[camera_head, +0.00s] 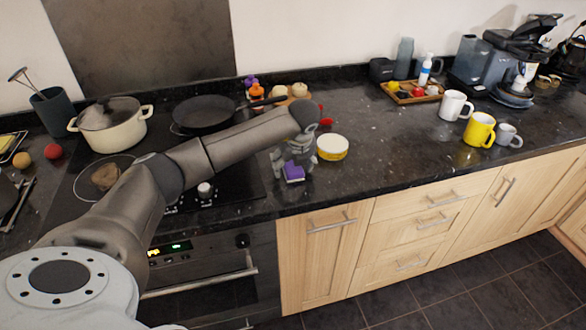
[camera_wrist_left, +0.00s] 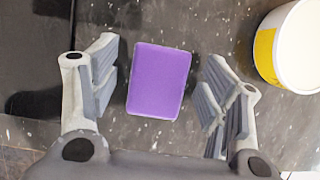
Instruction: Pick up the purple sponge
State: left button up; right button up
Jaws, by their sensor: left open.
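The purple sponge (camera_head: 293,172) lies on the dark granite counter near its front edge, just right of the cooktop. In the left wrist view the sponge (camera_wrist_left: 159,80) is a purple block between the two open fingers, with a gap on each side. My left gripper (camera_head: 287,165) reaches down over the sponge and partly hides it in the head view. In the left wrist view the left gripper (camera_wrist_left: 160,95) is open and holds nothing. My right gripper is not in view.
A yellow and white round tub (camera_head: 332,148) stands close to the right of the left gripper. The cooktop with a dark pan (camera_head: 204,113) and a cream pot (camera_head: 110,125) is on the left. Mugs, including a yellow one (camera_head: 479,130), stand right. Counter between is clear.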

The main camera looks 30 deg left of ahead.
pick_arm(q)
jog(key=c, duration=0.9)
jog(key=shift+r, duration=0.15)
jog(key=shift+r, duration=0.5)
jog(key=s+d+r, duration=0.2)
jog(key=s+r, duration=0.2)
jog(key=s+d+r+b, duration=0.1)
jog(key=s+d+r, duration=0.1)
jog(key=s+r, duration=0.2)
jog(key=s+d+r+b, duration=0.1)
jog(key=s+d+r, duration=0.1)
jog(key=s+r, duration=0.1)
jog(key=shift+s+d+r, duration=0.35)
jog(key=shift+s+r, duration=0.05)
jog(key=shift+s, duration=0.3)
